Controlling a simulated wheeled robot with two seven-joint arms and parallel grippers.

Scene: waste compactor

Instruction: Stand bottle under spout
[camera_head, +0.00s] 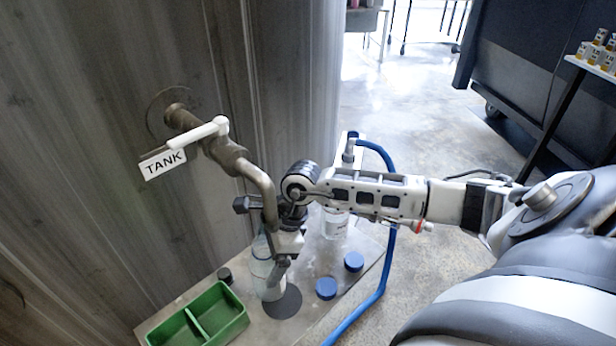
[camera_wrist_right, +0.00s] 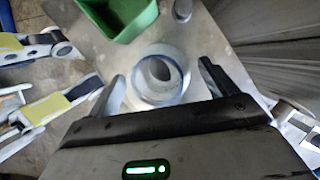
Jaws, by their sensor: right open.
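A clear open bottle (camera_head: 261,268) stands upright on the bench plate below the bent metal spout (camera_head: 262,185) of the tank tap. A dark round disc (camera_head: 287,303) lies at its base; I cannot tell how far the bottle overlaps it. My right gripper (camera_head: 280,262) is open and low at the bottle, hiding part of it. In the right wrist view, the bottle's round mouth and body (camera_wrist_right: 158,78) sit between the two spread fingers (camera_wrist_right: 163,88), with gaps on both sides.
A green divided tray (camera_head: 220,312) and a black cap (camera_head: 225,275) are left of the bottle. A blue hose (camera_head: 389,255) runs along the bench's right side. The white tap lever (camera_head: 200,133) and TANK sign (camera_head: 162,164) are above.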

